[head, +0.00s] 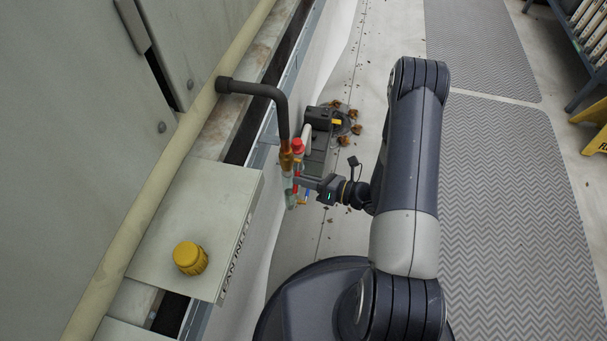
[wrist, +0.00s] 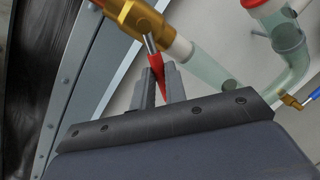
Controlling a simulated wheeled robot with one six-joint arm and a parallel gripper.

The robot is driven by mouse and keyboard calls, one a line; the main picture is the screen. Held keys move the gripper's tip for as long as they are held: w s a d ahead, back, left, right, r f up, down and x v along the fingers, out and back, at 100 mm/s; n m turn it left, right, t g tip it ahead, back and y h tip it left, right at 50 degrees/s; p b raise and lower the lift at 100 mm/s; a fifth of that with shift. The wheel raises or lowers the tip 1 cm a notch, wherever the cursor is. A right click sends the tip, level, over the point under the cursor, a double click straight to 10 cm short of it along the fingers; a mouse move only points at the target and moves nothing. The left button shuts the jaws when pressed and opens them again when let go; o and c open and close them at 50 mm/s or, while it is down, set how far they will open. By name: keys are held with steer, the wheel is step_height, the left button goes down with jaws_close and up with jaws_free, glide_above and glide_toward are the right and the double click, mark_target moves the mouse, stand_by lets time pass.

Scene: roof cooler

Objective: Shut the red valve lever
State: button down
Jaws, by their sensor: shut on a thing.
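The red valve lever (wrist: 156,64) hangs from a brass valve body (wrist: 140,17) at the top of the wrist view. Its metal stem meets the brass, and its red end lies between the two fingers of my gripper (wrist: 160,84). The fingers are shut on that red end and hide part of it. The lever points down the picture, at a slant to the pipe. In the head view the brass valve (head: 286,161) sits at the lower end of the dark bent pipe, and my gripper (head: 302,183) reaches it from the right.
A clear greenish pipe (wrist: 216,71) runs on from the valve. A blue lever (wrist: 312,97) and a red cap (wrist: 262,3) are close by on the right. Grey matting (head: 500,190) covers the floor at right.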

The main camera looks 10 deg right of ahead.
steer(key=r+m+g+p, duration=0.1)
steer(key=m+p, duration=0.1)
steer(key=m, duration=0.1)
steer(key=s+r+m+p, duration=0.1)
steer(key=m+p, duration=0.1)
steer(key=r+m+g+p, duration=0.1)
steer(key=r+m+p, duration=0.1)
steer(key=m, duration=0.1)
steer(key=shift+s+a+r+m+g, duration=0.1)
steer(key=shift+s+a+m+g, duration=0.15)
steer(key=shift+a+m+g, duration=0.05)
stand_by(0.4)
steer(key=c, duration=1.4)
jaws_free()
steer(key=shift+c, duration=0.2)
steer(key=shift+d+r, duration=0.1)
steer(key=shift+d, duration=0.05)
steer(key=p+v, duration=0.1)
steer(key=v, duration=0.9)
steer(key=shift+d+p, duration=0.25)
steer(key=shift+p, duration=0.05)
steer(key=shift+s, duration=0.1)
